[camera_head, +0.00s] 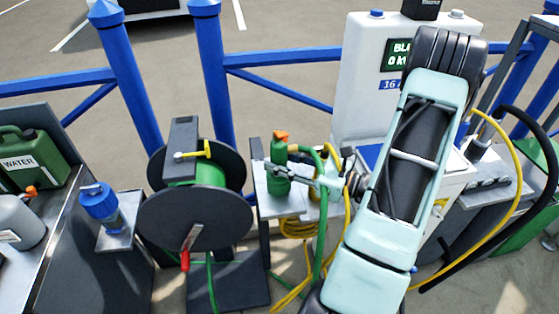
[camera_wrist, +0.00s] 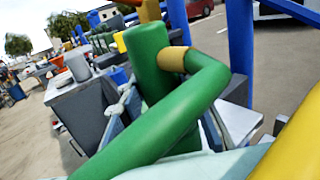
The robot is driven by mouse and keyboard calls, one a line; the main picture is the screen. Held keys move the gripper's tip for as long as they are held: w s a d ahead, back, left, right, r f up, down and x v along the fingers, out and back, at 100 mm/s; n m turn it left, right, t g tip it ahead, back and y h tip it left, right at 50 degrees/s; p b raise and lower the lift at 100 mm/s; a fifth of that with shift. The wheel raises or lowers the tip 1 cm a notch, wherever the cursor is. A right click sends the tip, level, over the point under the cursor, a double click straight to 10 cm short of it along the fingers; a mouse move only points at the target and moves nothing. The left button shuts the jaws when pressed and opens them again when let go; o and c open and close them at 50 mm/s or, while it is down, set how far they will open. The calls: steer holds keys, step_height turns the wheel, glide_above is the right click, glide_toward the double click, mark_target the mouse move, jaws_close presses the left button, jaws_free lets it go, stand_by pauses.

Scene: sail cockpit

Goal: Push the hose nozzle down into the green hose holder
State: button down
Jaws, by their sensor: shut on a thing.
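The hose nozzle (camera_head: 280,153) is an upright green cylinder with an orange top, left of my arm in the head view. In the wrist view the nozzle (camera_wrist: 152,55) stands close, with a tan collar and a thick green hose (camera_wrist: 165,122) bending off it across the picture. My gripper (camera_head: 297,174) reaches it from the right and is shut on it; the fingers are small and partly hidden. A green part (camera_head: 281,187) directly below, on a grey stand, may be the holder. I cannot tell how far the nozzle sits in it.
A hose reel (camera_head: 195,215) stands left of the stand (camera_head: 275,208). A blue connector (camera_head: 98,203) and a water can (camera_head: 30,160) are farther left. A white power pedestal (camera_head: 365,75) stands behind my arm. Yellow cables (camera_head: 297,228) hang close by on the right. Blue railings run behind.

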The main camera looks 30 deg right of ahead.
steer(key=shift+f, duration=0.35)
steer(key=c, duration=1.7)
jaws_free()
steer(key=shift+s, duration=0.1)
steer(key=v, duration=1.1)
steer(key=shift+b, duration=0.35)
steer(key=shift+r, duration=0.1)
